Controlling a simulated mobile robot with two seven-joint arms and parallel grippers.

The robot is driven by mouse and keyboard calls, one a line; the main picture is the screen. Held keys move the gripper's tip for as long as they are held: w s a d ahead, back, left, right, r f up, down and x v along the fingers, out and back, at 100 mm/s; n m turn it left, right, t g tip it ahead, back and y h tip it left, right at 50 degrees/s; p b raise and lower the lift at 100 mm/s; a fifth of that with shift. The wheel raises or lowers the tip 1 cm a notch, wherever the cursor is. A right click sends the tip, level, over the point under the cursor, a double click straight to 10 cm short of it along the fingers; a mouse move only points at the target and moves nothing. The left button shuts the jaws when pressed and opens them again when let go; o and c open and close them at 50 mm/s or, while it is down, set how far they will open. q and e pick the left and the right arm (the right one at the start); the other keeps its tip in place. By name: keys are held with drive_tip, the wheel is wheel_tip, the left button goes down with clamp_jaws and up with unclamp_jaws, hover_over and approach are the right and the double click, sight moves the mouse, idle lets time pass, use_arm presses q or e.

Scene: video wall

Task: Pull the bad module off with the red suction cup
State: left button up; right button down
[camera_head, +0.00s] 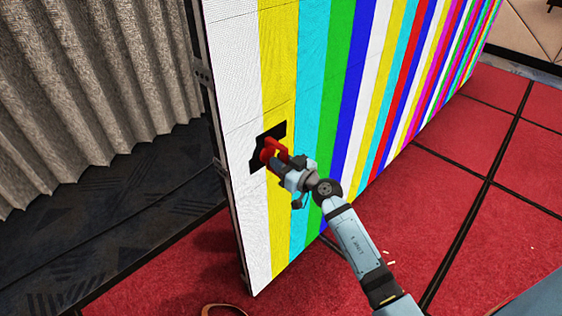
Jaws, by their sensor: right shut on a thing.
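The video wall (310,75) stands upright and shows vertical colour stripes. One module (276,131) near its left edge is black, across the white and yellow stripes. The red suction cup (267,149) is in front of the black module; whether it touches the surface is hard to tell. My right gripper (281,161) is shut on the suction cup. The gripper and cup hide the lower right part of the black module. My left gripper is not in view.
A grey pleated curtain (90,80) hangs at the left above a dark patterned carpet (130,205). Red floor panels (440,195) with black seams lie in front of the wall. A curved brown object (223,309) shows at the bottom edge.

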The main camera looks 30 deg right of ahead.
drive_tip(key=shift+s+d+r+p, duration=0.1)
drive_tip(key=shift+s+d+p, duration=0.1)
drive_tip(key=shift+s+p, duration=0.35)
idle(0.9)
drive_tip(key=p+v, duration=0.3)
drive_tip(key=v, duration=0.4)
idle(1.4)
drive_tip(key=shift+d, duration=0.1)
idle(0.5)
